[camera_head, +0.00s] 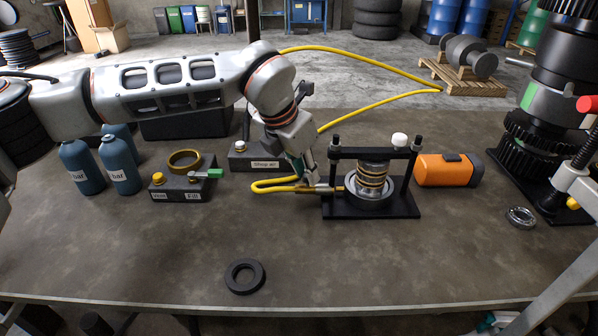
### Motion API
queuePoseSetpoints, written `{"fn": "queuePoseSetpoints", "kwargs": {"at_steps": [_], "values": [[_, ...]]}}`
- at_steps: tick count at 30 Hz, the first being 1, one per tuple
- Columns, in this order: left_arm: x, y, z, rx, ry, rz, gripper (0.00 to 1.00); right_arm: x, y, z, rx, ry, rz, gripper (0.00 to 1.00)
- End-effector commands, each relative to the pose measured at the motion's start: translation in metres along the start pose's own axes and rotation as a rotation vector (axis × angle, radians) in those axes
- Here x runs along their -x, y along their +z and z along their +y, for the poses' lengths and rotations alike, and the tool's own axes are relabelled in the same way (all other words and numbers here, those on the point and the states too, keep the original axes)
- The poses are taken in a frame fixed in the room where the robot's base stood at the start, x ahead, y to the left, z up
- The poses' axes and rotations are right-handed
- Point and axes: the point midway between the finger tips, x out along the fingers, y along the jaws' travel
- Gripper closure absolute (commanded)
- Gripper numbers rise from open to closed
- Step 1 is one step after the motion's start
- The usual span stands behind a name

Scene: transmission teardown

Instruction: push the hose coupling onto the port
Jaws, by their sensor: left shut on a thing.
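The yellow hose (272,185) loops on the table and ends in a thin brass-coloured coupling (318,189). My left gripper (306,183) comes down from the upper left and is shut on the hose's coupling end, low over the table. The coupling points right, toward the black fixture (375,211), which holds a round metal part with stacked rings (373,178). The coupling's tip reaches the fixture's left side. The port is too small to make out there, and I cannot tell whether the coupling touches it.
An orange case (446,170) stands right of the fixture. A black ring (244,276) lies in front and a bearing (520,216) at right. The front middle of the table is mostly clear.

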Motion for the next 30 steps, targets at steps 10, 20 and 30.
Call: {"fn": "queuePoseSetpoints", "kwargs": {"at_steps": [10,20,30], "values": [[-0.003,0.01,-0.012,-0.004,-0.003,-0.004,1.0,-0.003,0.008,-0.001,0.001,-0.001,-0.006,0.6],[-0.003,0.009,-0.011,-0.002,-0.002,-0.003,0.65,-0.003,0.008,-0.001,0.0,-0.001,-0.007,0.6],[0.023,0.01,-0.009,-0.003,0.001,-0.006,0.65,-0.003,0.008,-0.001,0.0,-0.001,-0.008,0.6]]}}
